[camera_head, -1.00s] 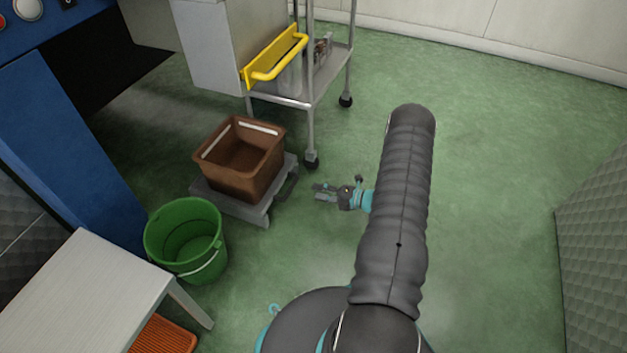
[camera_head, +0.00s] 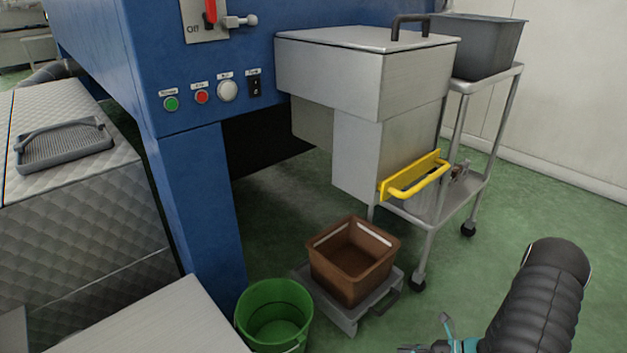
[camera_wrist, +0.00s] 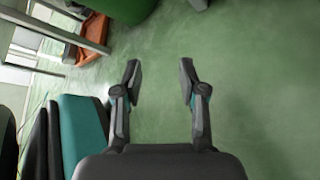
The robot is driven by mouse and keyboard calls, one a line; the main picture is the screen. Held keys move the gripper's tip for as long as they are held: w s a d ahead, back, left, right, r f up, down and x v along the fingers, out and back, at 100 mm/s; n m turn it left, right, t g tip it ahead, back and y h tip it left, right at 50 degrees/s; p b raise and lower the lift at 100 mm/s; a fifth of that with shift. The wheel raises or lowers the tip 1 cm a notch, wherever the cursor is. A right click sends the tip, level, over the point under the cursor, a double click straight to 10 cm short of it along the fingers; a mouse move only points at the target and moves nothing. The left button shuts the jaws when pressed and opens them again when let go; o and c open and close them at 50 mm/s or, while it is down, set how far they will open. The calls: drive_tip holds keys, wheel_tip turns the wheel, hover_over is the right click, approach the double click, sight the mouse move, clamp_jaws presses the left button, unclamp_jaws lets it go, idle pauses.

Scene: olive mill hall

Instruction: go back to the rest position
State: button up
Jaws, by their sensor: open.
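My gripper (camera_wrist: 160,82) is open and empty in the wrist view, its two fingers spread apart over bare green floor. In the head view my arm shows at the bottom right as a dark ribbed sleeve, and only a small part of the gripper (camera_head: 430,346) shows at the bottom edge. It is to the right of the green bucket and in front of the brown crate, touching neither as far as I can see.
A brown crate (camera_head: 378,277) sits on a grey low platform (camera_head: 337,313). A green bucket (camera_head: 267,325) stands beside it. A steel trolley (camera_head: 436,226) stands behind. The blue machine (camera_head: 195,200) has a yellow handle (camera_head: 415,182). Green floor is clear at right.

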drive_tip(key=s+a+r+n+h+p, duration=0.3)
drive_tip(key=s+r+n, duration=0.3)
drive_tip(key=r, duration=1.2)
drive_tip(key=s+a+r+n+t+h+p, duration=0.1)
drive_tip(key=s+a+r+n+h+p, duration=0.2)
drive_tip(key=r+n, duration=1.1)
drive_tip(key=s+a+r+n+h+p, duration=0.2)
drive_tip(key=s+a+r+n+h, duration=0.3)
drive_tip(key=r, duration=1.8)
drive_tip(key=s+n+h, duration=0.1)
drive_tip(key=s+n, duration=0.3)
drive_tip(key=n, duration=0.1)
drive_tip(key=shift+s+a+n+p, duration=0.2)
drive_tip(key=shift+s+n+p, duration=0.1)
drive_tip(key=shift+s+p, duration=0.1)
